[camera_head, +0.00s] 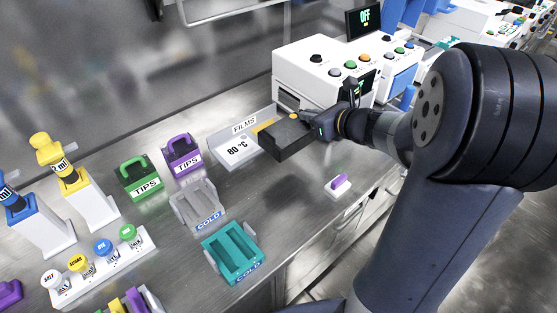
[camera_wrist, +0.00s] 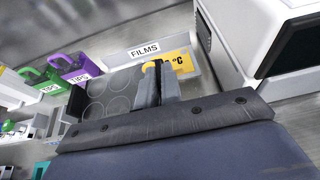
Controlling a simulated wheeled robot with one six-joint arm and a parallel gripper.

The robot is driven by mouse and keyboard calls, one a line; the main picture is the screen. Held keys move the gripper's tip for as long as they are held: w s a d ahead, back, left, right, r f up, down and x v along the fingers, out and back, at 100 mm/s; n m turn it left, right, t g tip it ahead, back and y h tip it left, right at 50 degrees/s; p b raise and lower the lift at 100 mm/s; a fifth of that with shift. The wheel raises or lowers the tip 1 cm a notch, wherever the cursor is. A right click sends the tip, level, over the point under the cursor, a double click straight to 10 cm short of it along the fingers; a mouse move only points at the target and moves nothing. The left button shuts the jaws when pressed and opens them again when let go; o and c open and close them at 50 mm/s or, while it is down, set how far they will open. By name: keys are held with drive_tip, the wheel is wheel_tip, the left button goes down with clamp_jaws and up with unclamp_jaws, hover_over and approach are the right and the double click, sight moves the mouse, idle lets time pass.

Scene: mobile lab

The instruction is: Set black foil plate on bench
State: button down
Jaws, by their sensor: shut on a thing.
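The black foil plate (camera_head: 287,138) is a dark, flat block at the back of the bench, in front of the FILMS holder. In the wrist view its dark top with round well outlines (camera_wrist: 105,97) shows left of my fingers. My gripper (camera_head: 311,122) reaches in from the right and is shut on the plate's right side. In the wrist view my gripper's fingers (camera_wrist: 155,84) are close together at the plate's edge. I cannot tell whether the plate's underside touches the bench (camera_head: 300,190).
The FILMS holder (camera_head: 244,126) has a white 80 °C film (camera_head: 238,150) and a yellow one (camera_head: 263,125). A white instrument (camera_head: 300,72) stands close behind my gripper. Tips boxes and COLD racks (camera_head: 232,252) stand left. A small purple-topped item (camera_head: 338,186) lies at the front right.

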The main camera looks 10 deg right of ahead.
wheel_tip(320, 180, down, 10)
drive_tip(key=shift+r+b, duration=0.2)
drive_tip(key=shift+b, duration=0.9)
drive_tip(key=shift+f, duration=0.1)
drive_tip(key=shift+f, duration=0.15)
drive_tip(key=c, duration=1.6)
unclamp_jaws()
drive_tip(key=shift+r, duration=0.25)
drive_tip(key=p+v, duration=0.1)
drive_tip(key=v, duration=1.1)
